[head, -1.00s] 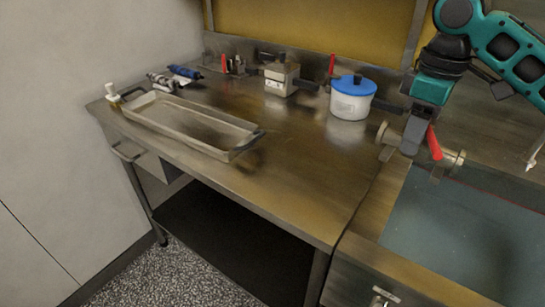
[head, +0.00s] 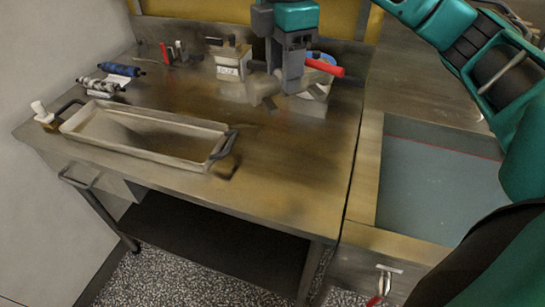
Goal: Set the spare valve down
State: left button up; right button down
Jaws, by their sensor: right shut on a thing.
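The spare valve is a metal fitting with a red lever (head: 325,67); its pale metal body (head: 262,90) shows on the left of the fingers. My right gripper (head: 291,84) is shut on the valve and points down over the back right of the steel worktop (head: 290,150). The fingers hide the middle of the valve. The valve appears to be held above the worktop, but its exact height is hard to tell. My left gripper is out of view.
A long shallow tray (head: 150,135) lies on the left. The front right worktop is clear. A sunken blue-grey basin (head: 430,180) is at right.

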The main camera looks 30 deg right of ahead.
notch_tip(320, 180, down, 19)
jog(key=b, duration=0.4)
jog(key=shift+f, duration=0.1)
jog(key=c, duration=0.5)
grip_release()
jog(key=shift+f, duration=0.1)
